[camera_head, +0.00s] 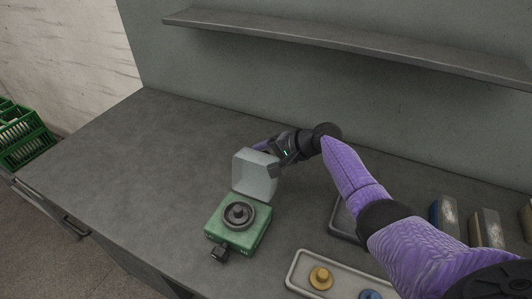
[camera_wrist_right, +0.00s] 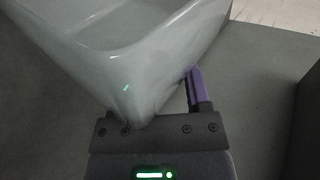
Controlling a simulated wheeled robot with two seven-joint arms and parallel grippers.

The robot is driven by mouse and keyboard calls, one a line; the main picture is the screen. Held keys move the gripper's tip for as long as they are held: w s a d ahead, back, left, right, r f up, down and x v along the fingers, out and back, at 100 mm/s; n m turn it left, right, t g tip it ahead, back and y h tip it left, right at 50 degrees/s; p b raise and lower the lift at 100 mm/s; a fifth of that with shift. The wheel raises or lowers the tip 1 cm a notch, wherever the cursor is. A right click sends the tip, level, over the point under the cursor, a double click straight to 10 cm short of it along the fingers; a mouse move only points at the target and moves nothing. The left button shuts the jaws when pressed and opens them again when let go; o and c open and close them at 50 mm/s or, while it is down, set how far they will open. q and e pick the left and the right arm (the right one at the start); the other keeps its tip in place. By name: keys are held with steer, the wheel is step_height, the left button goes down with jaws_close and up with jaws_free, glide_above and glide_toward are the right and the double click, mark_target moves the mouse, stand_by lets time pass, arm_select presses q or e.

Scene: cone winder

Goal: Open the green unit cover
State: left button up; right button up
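The green unit (camera_head: 237,228) stands on the worktop with a dark round spool or knob (camera_head: 239,214) on its top and a small black part at its front. Its pale translucent cover (camera_head: 254,177) stands upright at the back edge of the unit, so the top is uncovered. My right gripper (camera_head: 270,155) is at the cover's upper right, partly behind it. In the right wrist view the cover (camera_wrist_right: 135,60) fills the upper left, close to the gripper. One purple finger (camera_wrist_right: 195,88) shows off-centre beside it; the other is hidden. My left gripper is out of view.
A pale tray (camera_head: 296,277) with a yellow and a blue piece lies at the front right. Several coloured blocks stand farther right, partly behind my right arm. A shelf (camera_head: 340,37) runs along the back wall. The worktop's left side is clear.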

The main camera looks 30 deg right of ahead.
steer(key=shift+o, duration=0.3)
steer(key=shift+r, duration=0.1)
steer(key=shift+s+d+r, duration=0.1)
steer(key=shift+r, duration=0.05)
steer(key=p+v, duration=0.3)
steer(key=v, duration=0.6)
steer(key=shift+s+p, duration=0.25)
steer(key=shift+p, duration=0.05)
steer(key=shift+d, duration=0.1)
